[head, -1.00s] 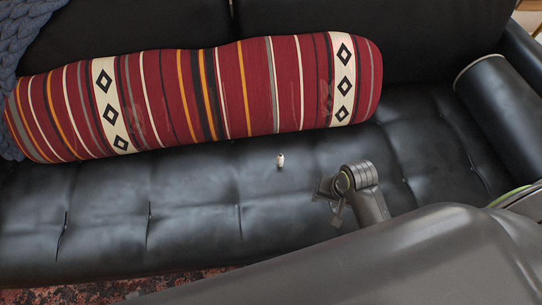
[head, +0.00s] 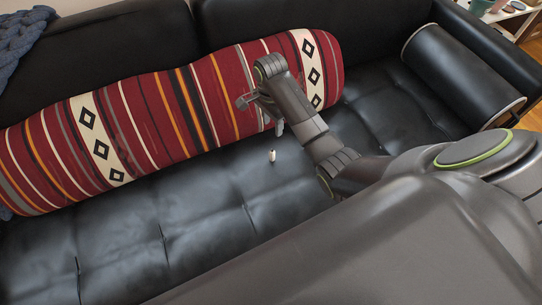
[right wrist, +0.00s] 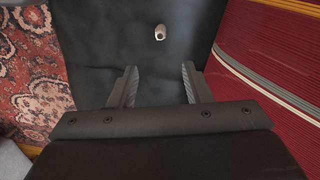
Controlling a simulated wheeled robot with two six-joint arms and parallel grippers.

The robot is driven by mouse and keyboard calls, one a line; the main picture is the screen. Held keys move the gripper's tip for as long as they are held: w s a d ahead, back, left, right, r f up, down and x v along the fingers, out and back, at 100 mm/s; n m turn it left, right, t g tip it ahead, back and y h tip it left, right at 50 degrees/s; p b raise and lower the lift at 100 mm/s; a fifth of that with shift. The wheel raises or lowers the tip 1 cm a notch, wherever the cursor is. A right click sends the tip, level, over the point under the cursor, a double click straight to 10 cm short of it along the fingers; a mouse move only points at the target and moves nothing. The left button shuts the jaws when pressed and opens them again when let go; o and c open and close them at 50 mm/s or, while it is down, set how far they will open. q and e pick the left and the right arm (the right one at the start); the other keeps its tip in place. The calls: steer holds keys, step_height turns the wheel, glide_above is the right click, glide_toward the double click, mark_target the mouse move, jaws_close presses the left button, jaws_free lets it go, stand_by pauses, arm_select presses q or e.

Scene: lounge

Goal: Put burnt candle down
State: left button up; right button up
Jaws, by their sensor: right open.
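The burnt candle (head: 272,156) is a small, pale, short piece on the black sofa seat (head: 215,205), just in front of the striped bolster. It also shows in the right wrist view (right wrist: 160,32), beyond the fingertips and roughly centred between them. My right gripper (head: 262,115) is open and empty. In the head view it appears above the candle, overlapping the bolster. In the right wrist view its two fingers (right wrist: 159,68) are spread apart and do not touch the candle. My left gripper is not in view.
The red striped bolster (head: 150,115) lies along the sofa back, close to my right gripper. A black cylindrical cushion (head: 462,75) lies at the right armrest. A blue knitted throw (head: 22,35) hangs at upper left. The seat left of the candle is clear.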

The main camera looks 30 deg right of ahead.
steer(key=b, duration=0.2)
glide_above(272, 150)
step_height(272, 150, down, 8)
steer(key=shift+d+f, duration=0.1)
steer(key=shift+d, duration=0.05)
steer(key=shift+f+b, duration=0.7)
steer(key=shift+f, duration=0.65)
step_height(272, 150, down, 4)
steer(key=shift+s+f+b, duration=0.1)
steer(key=shift+b, duration=0.8)
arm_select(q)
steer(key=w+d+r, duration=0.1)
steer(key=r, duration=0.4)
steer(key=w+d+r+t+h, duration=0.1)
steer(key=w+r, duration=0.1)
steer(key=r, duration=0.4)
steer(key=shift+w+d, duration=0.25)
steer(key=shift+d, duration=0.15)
arm_select(e)
jaws_close()
